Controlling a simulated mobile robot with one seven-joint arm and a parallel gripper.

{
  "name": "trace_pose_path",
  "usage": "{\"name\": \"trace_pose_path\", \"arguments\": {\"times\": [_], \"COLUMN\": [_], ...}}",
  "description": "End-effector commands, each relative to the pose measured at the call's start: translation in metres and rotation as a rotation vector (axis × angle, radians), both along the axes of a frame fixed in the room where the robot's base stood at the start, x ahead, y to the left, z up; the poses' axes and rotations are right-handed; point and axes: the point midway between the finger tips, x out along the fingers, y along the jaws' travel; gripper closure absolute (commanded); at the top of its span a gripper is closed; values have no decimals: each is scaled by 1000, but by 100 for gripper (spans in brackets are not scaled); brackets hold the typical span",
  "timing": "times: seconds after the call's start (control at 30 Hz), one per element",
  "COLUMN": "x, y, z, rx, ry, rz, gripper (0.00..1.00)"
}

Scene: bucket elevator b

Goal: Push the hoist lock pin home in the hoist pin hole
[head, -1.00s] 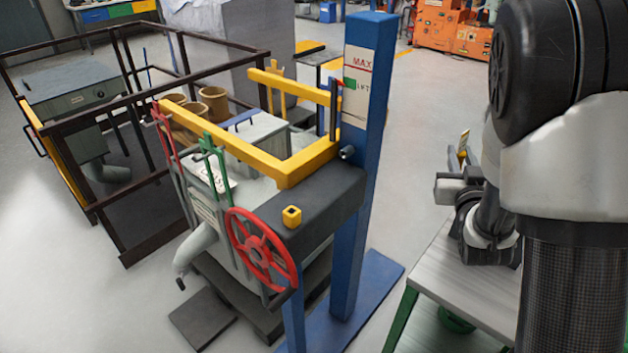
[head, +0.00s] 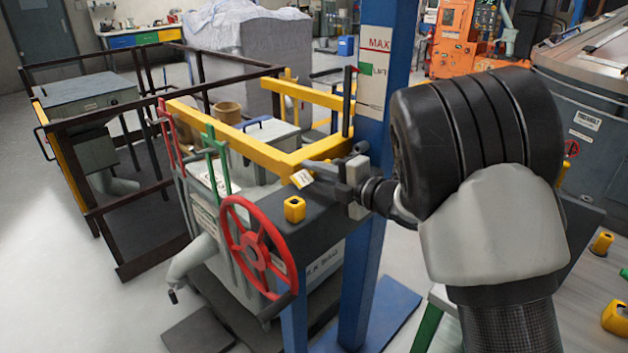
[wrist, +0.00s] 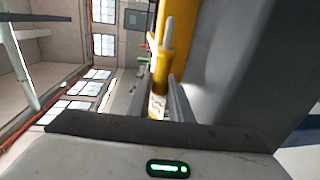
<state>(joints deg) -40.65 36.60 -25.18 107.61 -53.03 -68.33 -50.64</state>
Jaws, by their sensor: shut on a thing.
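My gripper (head: 335,172) is shut on the hoist lock pin in front of the blue post, just above the dark beam's right end. In the wrist view the pin (wrist: 163,68) is yellow with a thin grey tip pointing away from the fingers; a pale tag (wrist: 157,104) hangs between them. The tag also shows in the head view (head: 301,178). I cannot tell whether this is the hoist pin hole. The pin's tip appears free in the wrist view.
The yellow bar frame (head: 240,140) lies just behind and left of my gripper. The blue post (head: 375,95) with a MAX label stands close behind it. A red handwheel (head: 253,250) sits in front of the beam. Yellow parts (head: 614,316) rest at the right.

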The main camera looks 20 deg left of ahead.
Motion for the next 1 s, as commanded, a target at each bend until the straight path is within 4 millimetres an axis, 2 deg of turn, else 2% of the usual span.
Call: {"name": "trace_pose_path", "arguments": {"times": [0.37,1.0], "x": [2,50], "y": [-3,-22], "z": [1,0], "rx": [-17,-17], "ry": [8,9], "rz": [-3,-3], "gripper": [100,100]}}
